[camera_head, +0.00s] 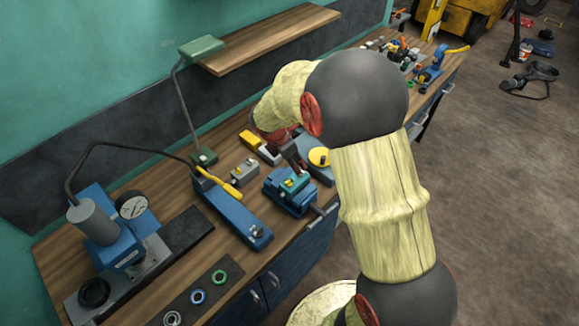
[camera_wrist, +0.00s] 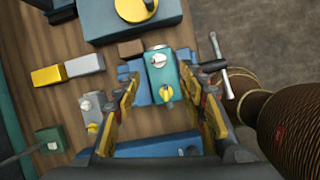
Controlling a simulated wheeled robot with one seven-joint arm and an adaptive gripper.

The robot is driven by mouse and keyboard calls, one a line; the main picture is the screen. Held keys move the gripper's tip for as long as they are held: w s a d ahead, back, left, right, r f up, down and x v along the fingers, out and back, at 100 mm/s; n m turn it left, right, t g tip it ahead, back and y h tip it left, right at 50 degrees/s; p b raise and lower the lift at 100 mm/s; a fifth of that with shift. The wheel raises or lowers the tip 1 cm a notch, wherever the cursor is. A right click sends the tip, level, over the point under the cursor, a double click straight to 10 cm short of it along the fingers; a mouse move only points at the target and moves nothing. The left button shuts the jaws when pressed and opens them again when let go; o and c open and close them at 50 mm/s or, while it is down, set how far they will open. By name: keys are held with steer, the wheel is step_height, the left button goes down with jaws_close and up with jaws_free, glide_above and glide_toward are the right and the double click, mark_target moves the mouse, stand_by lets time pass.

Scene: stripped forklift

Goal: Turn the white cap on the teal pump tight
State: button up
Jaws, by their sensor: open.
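The teal pump (camera_wrist: 165,74) is a small block with a white cap (camera_wrist: 158,60) near its far end and a yellow knob (camera_wrist: 167,92) nearer my gripper. It sits in a blue vise (camera_head: 290,199) at the bench's front edge, and the pump (camera_head: 293,184) also shows in the head view. My gripper (camera_wrist: 162,80) is open and empty. In the wrist view its fingers lie either side of the pump, apart from the cap. I cannot tell its exact height. In the head view my arm hides part of the gripper, and the cap is too small to make out clearly.
The vise's handle (camera_wrist: 222,66) sticks out right of the pump. A blue block with a yellow disc (camera_wrist: 134,9) lies beyond it. A grey block with a yellow knob (camera_head: 244,168) and a long blue tool (camera_head: 236,215) lie left. A lamp (camera_head: 201,47) and shelf (camera_head: 262,38) stand behind.

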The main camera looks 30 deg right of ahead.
steer(key=d+f, duration=0.1)
steer(key=f, duration=0.1)
steer(key=w+d+f+n, duration=0.1)
steer(key=f, duration=0.1)
steer(key=d+f+n, duration=0.1)
steer(key=f, duration=0.2)
steer(key=shift+w+f+b, duration=0.1)
steer(key=shift+w+b, duration=0.05)
steer(key=shift+b, duration=0.15)
steer(key=c, duration=0.4)
jaws_close()
